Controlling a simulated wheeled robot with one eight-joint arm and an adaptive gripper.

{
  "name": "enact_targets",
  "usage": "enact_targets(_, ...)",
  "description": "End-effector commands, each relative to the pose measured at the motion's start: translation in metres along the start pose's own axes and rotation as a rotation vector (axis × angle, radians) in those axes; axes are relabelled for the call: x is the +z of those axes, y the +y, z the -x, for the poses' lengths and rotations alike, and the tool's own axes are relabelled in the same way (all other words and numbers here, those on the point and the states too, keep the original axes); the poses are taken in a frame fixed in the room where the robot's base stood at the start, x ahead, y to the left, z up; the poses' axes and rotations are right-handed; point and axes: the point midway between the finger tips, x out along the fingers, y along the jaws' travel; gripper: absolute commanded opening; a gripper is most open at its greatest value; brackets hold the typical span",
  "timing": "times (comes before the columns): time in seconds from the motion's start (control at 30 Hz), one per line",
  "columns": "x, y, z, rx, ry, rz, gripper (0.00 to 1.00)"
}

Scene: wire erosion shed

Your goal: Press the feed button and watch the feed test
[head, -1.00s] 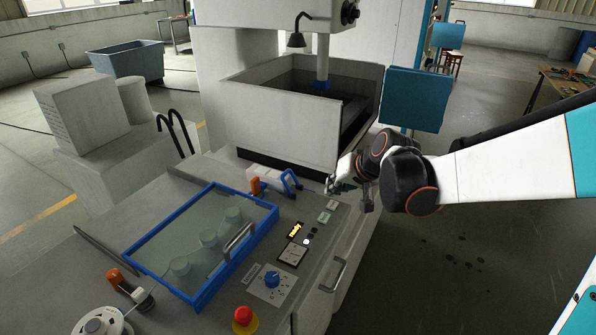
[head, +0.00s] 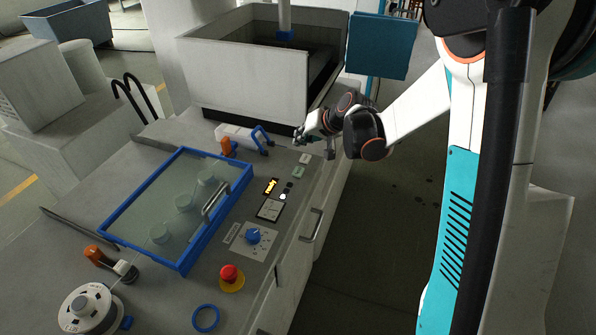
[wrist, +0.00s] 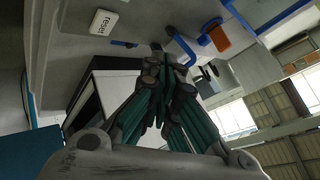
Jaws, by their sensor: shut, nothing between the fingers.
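Two small pale buttons sit on the panel at the console's far right part in the head view: an upper one (head: 305,158) and a greenish lower one (head: 299,172). I cannot read which is the feed button there. In the wrist view a white block with dark lettering (wrist: 103,21), not clearly legible, sits at upper left. My gripper (head: 301,138) hovers just beyond the upper button; contact is not visible. In the wrist view its fingers (wrist: 160,58) are together and hold nothing. A small display (head: 271,186) shows yellow lit text, too small to read.
On the console are a blue-framed glass lid (head: 243,175), a blue knob (head: 253,236), a red mushroom button (head: 229,273), a blue ring (head: 206,318) and a wire spool (head: 88,308). A white-walled tank (head: 245,82) stands behind.

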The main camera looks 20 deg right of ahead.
Motion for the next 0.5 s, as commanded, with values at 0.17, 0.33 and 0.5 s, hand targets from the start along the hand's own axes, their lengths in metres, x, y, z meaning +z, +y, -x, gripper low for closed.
enact_targets(0.17,0.003,0.003,-0.004,0.0,0.0,0.0,0.0)
enact_targets(0.33,0.011,0.011,-0.015,0.0,0.0,0.0,0.0)
enact_targets(0.5,0.021,0.022,-0.03,0.0,0.0,0.0,0.0)
